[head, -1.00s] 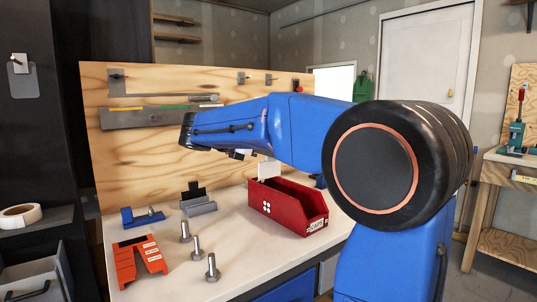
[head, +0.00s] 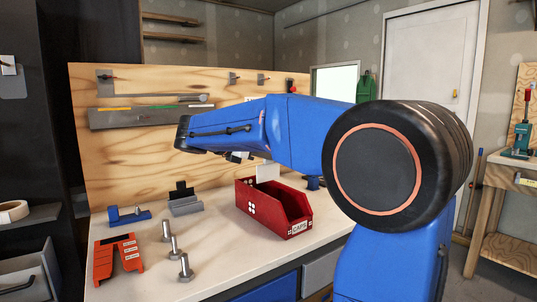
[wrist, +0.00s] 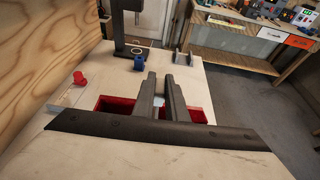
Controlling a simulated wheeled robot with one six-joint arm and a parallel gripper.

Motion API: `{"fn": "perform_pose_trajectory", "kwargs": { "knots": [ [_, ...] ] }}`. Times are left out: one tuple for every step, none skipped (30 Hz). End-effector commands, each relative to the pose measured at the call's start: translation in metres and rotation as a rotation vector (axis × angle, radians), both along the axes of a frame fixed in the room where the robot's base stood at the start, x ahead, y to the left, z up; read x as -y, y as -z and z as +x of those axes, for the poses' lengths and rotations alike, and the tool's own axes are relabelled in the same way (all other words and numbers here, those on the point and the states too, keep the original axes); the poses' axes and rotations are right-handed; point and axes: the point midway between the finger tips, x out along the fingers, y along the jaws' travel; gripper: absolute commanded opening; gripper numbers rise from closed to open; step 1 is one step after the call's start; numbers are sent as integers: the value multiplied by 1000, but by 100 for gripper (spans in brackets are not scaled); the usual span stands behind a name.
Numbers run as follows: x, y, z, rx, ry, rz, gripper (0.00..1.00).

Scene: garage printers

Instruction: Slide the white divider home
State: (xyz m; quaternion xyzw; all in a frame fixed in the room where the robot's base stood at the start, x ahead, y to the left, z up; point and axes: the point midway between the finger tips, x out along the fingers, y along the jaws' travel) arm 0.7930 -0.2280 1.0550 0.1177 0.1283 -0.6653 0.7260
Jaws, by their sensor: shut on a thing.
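Red bin parts (wrist: 194,115) show on both sides of the fingers. In the head view my arm mostly hides the gripper.
Several upright bolts (head: 174,246), an orange-red holder (head: 117,256), a blue part (head: 129,216) and a grey bracket (head: 186,205) stand left of the bin. A wooden pegboard (head: 150,160) rises behind. Bare bench lies between bolts and bin.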

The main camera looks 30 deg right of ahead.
Motion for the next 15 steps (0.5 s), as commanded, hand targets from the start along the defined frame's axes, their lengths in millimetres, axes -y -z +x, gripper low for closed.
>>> {"fn": "perform_pose_trajectory", "kwargs": {
  "knots": [
    [0, 4, 0, -2, -1, 0, 0],
    [0, 7, 0, -3, -1, 0, 0],
    [0, 10, 0, -2, -1, 0, 0],
    [0, 12, 0, -2, -1, 0, 0],
    [0, 14, 0, -1, 0, 0, 0],
    [0, 18, 0, -2, -1, 0, 0],
    [0, 20, 0, -3, -1, 0, 0],
    [0, 23, 0, -3, -1, 0, 0],
    [0, 26, 0, -2, -1, 0, 0],
    [0, 28, 0, -2, -1, 0, 0],
    [0, 30, 0, -1, 1, 0, 0],
    [0, 33, 0, -2, 0, 0, 0],
    [0, 35, 0, -2, 0, 0, 0],
    [0, 37, 0, -3, 0, 0, 0],
    [0, 40, 0, -3, 0, 0, 0]
  ]
}}
